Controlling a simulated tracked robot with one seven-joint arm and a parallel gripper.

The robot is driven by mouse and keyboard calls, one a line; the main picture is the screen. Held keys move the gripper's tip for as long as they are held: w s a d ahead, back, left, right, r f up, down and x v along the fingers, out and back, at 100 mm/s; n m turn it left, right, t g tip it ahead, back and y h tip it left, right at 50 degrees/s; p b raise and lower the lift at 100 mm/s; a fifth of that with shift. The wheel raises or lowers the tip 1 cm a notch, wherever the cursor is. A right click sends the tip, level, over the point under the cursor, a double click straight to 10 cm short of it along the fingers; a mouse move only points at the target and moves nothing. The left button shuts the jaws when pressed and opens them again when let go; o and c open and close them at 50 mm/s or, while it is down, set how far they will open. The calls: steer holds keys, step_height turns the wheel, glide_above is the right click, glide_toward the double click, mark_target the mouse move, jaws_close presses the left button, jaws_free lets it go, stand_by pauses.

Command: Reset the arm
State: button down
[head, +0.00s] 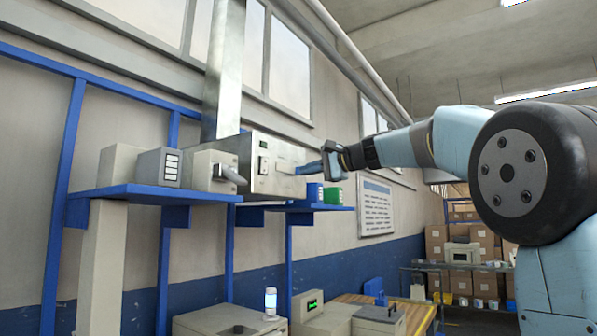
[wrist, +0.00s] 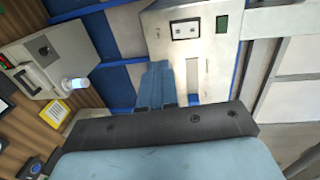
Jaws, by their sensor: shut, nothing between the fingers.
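My gripper (head: 300,169) is at the end of my arm, which reaches in from the right in the head view. Its blue fingers point left at the front of a grey metal box (head: 258,172) on the wall. Whether they touch the box cannot be told. In the wrist view the blue fingers (wrist: 160,68) lie together with nothing between them, in front of a pale panel (wrist: 192,62). The panel carries a small dark-framed plate (wrist: 185,30) and a green patch (wrist: 222,24).
A blue shelf (head: 160,193) holds grey boxes, one with a lever (head: 232,175). A green container (head: 333,196) stands below my gripper. Lower down is a grey machine with a lit lamp (head: 270,301), near a wooden table (head: 415,318). Cardboard boxes (head: 437,240) stand on racks at far right.

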steer(key=shift+s+d, duration=0.1)
steer(key=shift+d, duration=0.05)
steer(key=shift+f, duration=0.1)
stand_by(0.4)
steer(key=s+d+f+n+g+h, duration=0.1)
steer(key=s+d+f+h, duration=0.3)
steer(key=s+f, duration=0.8)
steer(key=s+d+f+n+g+h, duration=0.2)
steer(key=s+d+f+n+h, duration=0.2)
steer(key=s+f, duration=0.9)
steer(key=s+d+f+n+g+h, duration=0.1)
steer(key=s+d+f+n+h, duration=0.1)
steer(key=s+d+f+h, duration=0.3)
steer(key=s+d+f, duration=0.3)
steer(key=s+f, duration=0.4)
steer(key=f, duration=0.5)
steer(key=shift+s+d+f, duration=0.15)
steer(key=shift+s+d, duration=0.05)
